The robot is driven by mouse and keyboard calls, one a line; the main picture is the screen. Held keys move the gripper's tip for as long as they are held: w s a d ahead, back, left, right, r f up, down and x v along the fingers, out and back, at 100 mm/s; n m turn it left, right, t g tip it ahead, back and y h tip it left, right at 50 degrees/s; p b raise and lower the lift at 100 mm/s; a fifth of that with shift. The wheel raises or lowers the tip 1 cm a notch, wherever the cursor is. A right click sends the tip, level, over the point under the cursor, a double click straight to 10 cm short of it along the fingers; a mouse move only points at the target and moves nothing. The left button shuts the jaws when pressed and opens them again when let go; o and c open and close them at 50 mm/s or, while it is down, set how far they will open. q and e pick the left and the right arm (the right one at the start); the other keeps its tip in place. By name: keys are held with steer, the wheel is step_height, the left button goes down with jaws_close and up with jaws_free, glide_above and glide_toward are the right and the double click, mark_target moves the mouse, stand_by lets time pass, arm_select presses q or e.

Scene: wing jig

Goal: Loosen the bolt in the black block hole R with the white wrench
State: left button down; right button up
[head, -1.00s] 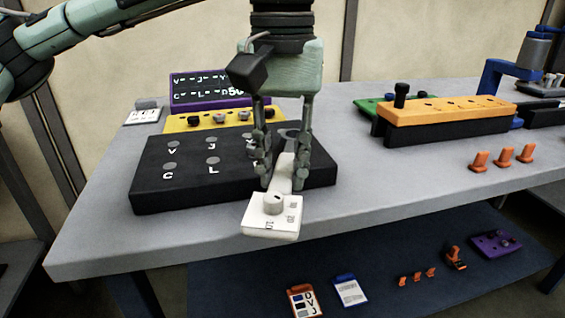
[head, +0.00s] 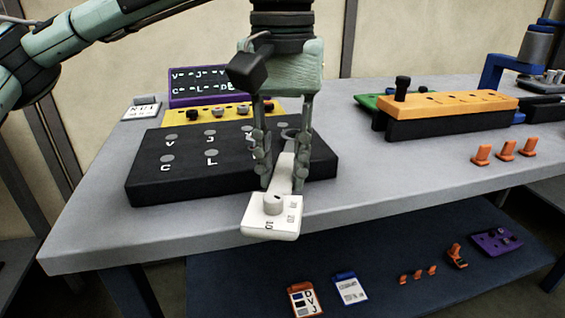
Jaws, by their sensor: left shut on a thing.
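The black block (head: 140,187) lies at the left front of the table, with holes marked V, J, C and L in view. Its right part, where hole R may be, is hidden behind my gripper. My left gripper (head: 282,178) points down over the block's right part and is shut on the white wrench (head: 273,216). The wrench's broad head with a knob and small print sticks out past the block's front edge. Its ring end shows between the fingers, over the block. I cannot tell whether it sits around a bolt. My right gripper is not in view.
Behind the block are a yellow rack (head: 181,118) and a purple display board (head: 178,99). An orange-topped block (head: 452,106) and several orange pegs (head: 506,150) stand to the right. The table's middle is clear. A lower shelf (head: 235,284) holds cards and small parts.

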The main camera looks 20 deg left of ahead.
arm_select(q)
steer(key=shift+d, duration=0.15)
steer(key=shift+w+d+n, duration=0.2)
steer(key=shift+d+n, duration=0.4)
steer(key=shift+w+d+n, duration=0.15)
steer(key=shift+d+n, duration=0.45)
steer(key=shift+w+d+r+n, duration=0.1)
steer(key=shift+w+d+n, duration=0.25)
steer(key=shift+d+n, duration=0.25)
steer(key=shift+w+d+r+n, duration=0.1)
steer(key=shift+w+d+n, duration=0.25)
steer(key=shift+d+n, duration=0.2)
steer(key=shift+d, duration=0.1)
steer(key=shift+w+d+r+n, duration=0.1)
steer(key=shift+w+d+n, duration=0.85)
steer(key=shift+n, duration=0.2)
